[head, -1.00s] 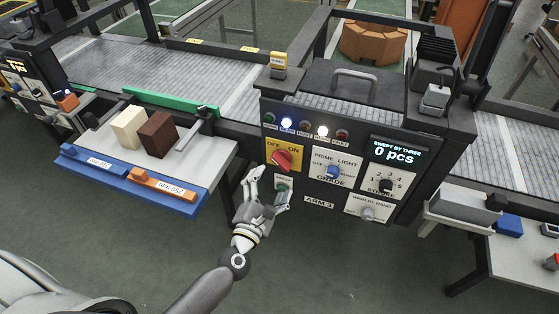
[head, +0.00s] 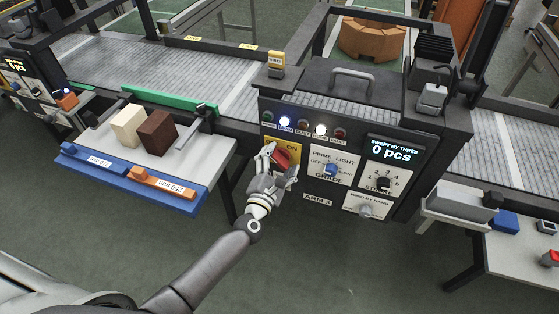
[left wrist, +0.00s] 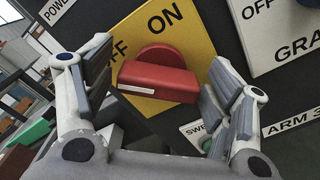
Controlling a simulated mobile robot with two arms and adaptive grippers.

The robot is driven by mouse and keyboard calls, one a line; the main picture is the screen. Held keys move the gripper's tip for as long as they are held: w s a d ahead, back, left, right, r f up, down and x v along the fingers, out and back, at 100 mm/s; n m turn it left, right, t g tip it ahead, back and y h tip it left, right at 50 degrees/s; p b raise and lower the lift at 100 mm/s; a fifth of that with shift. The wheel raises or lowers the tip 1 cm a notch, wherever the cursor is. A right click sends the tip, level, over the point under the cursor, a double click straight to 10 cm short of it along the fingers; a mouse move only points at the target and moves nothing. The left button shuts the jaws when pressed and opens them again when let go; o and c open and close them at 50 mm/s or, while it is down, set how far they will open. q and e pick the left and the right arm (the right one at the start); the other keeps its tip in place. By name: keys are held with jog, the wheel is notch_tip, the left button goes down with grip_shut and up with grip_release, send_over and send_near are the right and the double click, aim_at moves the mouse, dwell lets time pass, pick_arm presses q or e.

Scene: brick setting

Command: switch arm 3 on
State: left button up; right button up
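The arm 3 control box (head: 410,190) stands in the middle of the head view. Its red rotary switch (head: 282,158) sits on a yellow OFF/ON plate, partly hidden by my gripper. In the left wrist view the red switch handle (left wrist: 158,82) lies nearly level, tilted a little, on the yellow plate (left wrist: 190,38). My left gripper (head: 278,158) is open in front of the switch. In the left wrist view its fingers (left wrist: 155,90) stand either side of the handle, with a gap on both sides. My right gripper is not in view.
Beside the switch are a PRIME/LIGHT grade knob (head: 332,170), a stroke dial (head: 383,183) and an ARM 3 label (head: 318,198). A display (head: 393,152) reads 0 pcs. A side table (head: 205,165) at left holds a cream block (head: 127,125) and a brown block (head: 157,135).

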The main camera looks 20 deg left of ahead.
pick_arm(q)
jog(key=c, duration=0.7)
jog(key=shift+m, duration=0.3)
jog(key=shift+m+p, duration=0.3)
jog(key=shift+m, duration=0.9)
jog(key=m+p, duration=0.1)
jog(key=m, duration=0.4)
jog(key=shift+f+m, duration=0.15)
jog(key=shift+m, duration=0.15)
jog(key=m+p, duration=0.1)
jog(key=m, duration=0.4)
jog(key=shift+f, duration=0.1)
jog(key=shift+f+m+p, duration=0.1)
jog(key=shift+m+p, duration=0.25)
jog(key=shift+m, duration=1.75)
